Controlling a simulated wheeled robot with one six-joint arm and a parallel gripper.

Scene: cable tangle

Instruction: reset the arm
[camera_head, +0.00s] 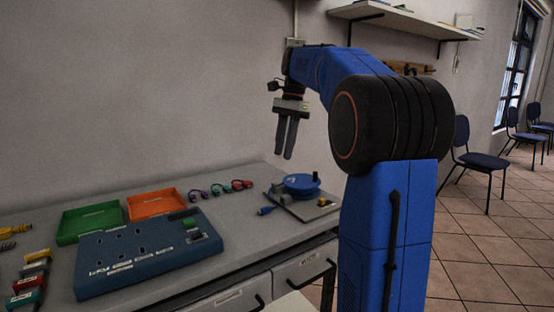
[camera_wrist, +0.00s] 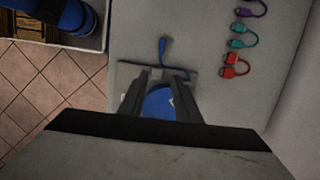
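My gripper (camera_head: 283,154) hangs from my raised blue arm, fingers pointing down, high above the right part of the workbench. It also shows in the wrist view (camera_wrist: 163,76), with a clear gap between its two fingers and nothing held. Below it in the wrist view is a blue round reel (camera_wrist: 158,104) with a short blue cable (camera_wrist: 163,46), partly hidden by the fingers. In the head view the reel (camera_head: 301,184) sits on a grey plate (camera_head: 318,211).
The bench (camera_head: 243,237) holds a blue slotted panel (camera_head: 128,262), a green tray (camera_head: 69,239) and an orange tray (camera_head: 129,214). Small purple, teal and red cables (camera_head: 220,189) lie along the back. Several coloured connectors (camera_head: 25,283) are at left. A shelf (camera_head: 400,16) is on the wall.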

